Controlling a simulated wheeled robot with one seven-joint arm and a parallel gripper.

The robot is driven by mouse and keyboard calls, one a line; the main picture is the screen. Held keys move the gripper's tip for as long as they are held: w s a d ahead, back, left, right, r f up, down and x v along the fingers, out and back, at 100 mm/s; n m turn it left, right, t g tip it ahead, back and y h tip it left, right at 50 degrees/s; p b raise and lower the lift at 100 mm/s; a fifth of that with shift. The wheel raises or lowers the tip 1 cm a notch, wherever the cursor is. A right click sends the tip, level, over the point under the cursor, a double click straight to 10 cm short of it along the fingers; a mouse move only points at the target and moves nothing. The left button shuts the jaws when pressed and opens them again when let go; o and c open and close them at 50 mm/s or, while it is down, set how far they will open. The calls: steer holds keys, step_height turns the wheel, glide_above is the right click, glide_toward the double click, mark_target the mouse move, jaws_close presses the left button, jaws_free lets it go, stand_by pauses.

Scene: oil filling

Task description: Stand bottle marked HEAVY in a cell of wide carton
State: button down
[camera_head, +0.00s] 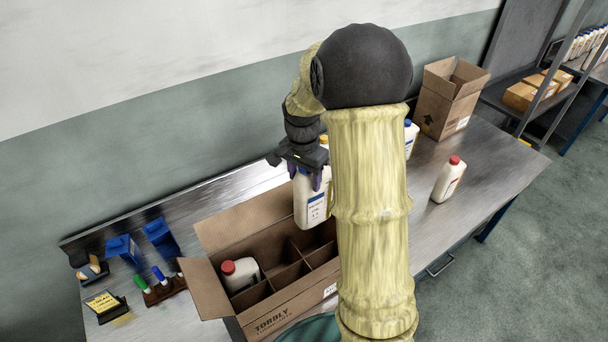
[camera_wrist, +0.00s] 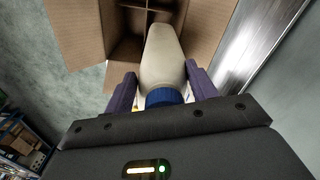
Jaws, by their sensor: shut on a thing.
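My gripper (camera_head: 307,178) is shut on a white bottle (camera_head: 311,208), holding it near its top, above the wide carton. In the wrist view the bottle (camera_wrist: 163,62) has a blue cap (camera_wrist: 164,97) and lies between the purple fingers; its base points toward the carton. Its label is too small to read, so I cannot tell whether it says HEAVY. The wide carton (camera_head: 283,318) stands open on the bench, with brown dividers forming several cells. A red-capped bottle (camera_head: 240,273) stands in a left cell. My arm hides the carton's right end.
A red-capped bottle (camera_head: 448,180) stands on the metal bench (camera_head: 500,158) at right. A blue-capped bottle (camera_head: 411,138) is partly behind my arm. A tall open carton (camera_head: 449,98) stands at the back. Blue containers (camera_head: 160,238) and a marker holder (camera_head: 163,288) sit left of the wide carton.

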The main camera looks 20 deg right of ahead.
mark_target(303, 199)
step_height(303, 199, down, 24)
steer(key=b, duration=1.7)
steer(key=shift+f, duration=0.25)
steer(key=shift+f+b, duration=0.4)
steer(key=shift+f, duration=0.05)
steer(key=shift+c, duration=2)
jaws_free()
steer(key=shift+a+f, duration=0.1)
steer(key=r, duration=0.5)
steer(key=r+b, duration=0.1)
steer(key=r, duration=1.1)
steer(key=shift+s+a+r, duration=0.2)
steer(key=shift+s+r, duration=0.05)
steer(key=shift+r, duration=0.1)
